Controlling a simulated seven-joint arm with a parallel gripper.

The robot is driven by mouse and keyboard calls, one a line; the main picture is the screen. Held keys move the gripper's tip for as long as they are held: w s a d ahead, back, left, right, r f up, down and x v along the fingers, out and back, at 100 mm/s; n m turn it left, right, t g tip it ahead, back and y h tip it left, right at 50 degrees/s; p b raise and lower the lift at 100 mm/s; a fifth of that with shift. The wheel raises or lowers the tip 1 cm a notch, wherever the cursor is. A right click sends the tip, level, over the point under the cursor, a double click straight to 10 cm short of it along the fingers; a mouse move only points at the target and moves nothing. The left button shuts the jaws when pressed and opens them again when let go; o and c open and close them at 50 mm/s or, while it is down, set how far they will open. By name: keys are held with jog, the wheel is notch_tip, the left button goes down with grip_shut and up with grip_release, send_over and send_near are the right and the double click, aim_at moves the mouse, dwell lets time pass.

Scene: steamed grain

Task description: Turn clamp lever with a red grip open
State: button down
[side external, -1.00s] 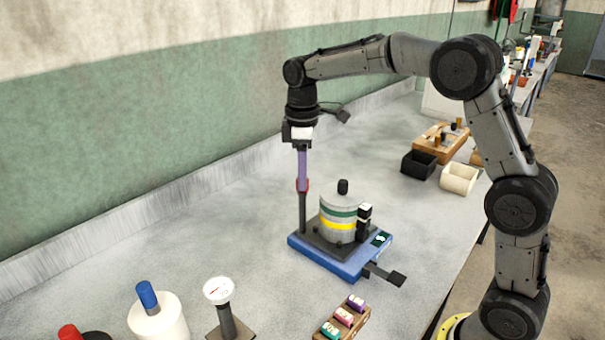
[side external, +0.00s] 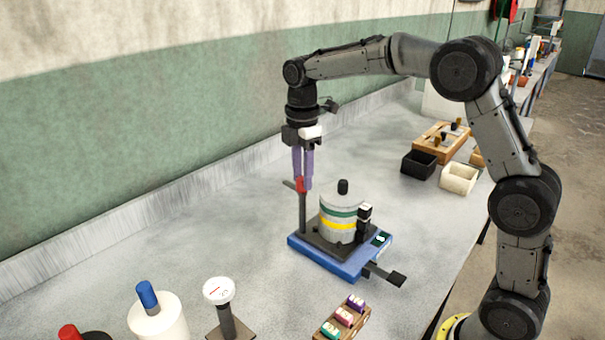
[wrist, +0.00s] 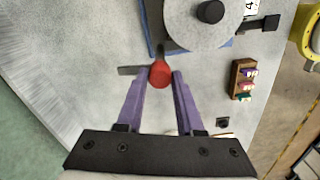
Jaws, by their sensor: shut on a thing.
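The clamp lever's red grip (side external: 299,185) sits atop a dark post (side external: 303,214) at the back left corner of a blue base (side external: 335,262). In the wrist view, the red grip (wrist: 160,74) lies between the two purple fingers, and a dark lever bar (wrist: 130,70) sticks out to its left. My gripper (side external: 304,187) points straight down and is shut on the red grip; it also shows in the wrist view (wrist: 162,76). The fingers partly cover the grip in the side view.
A grey canister (side external: 342,216) with green and yellow bands stands on the base, right of the post. A dial gauge (side external: 219,291) and a box of small spools (side external: 342,320) stand in front.

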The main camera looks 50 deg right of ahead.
aim_at(302, 178)
jog(key=shift+r, duration=0.15)
jog(key=c, duration=0.5)
grip_release()
jog(key=shift+c, duration=0.2)
notch_tip(302, 178, up, 14)
jog(key=shift+f, duration=0.2)
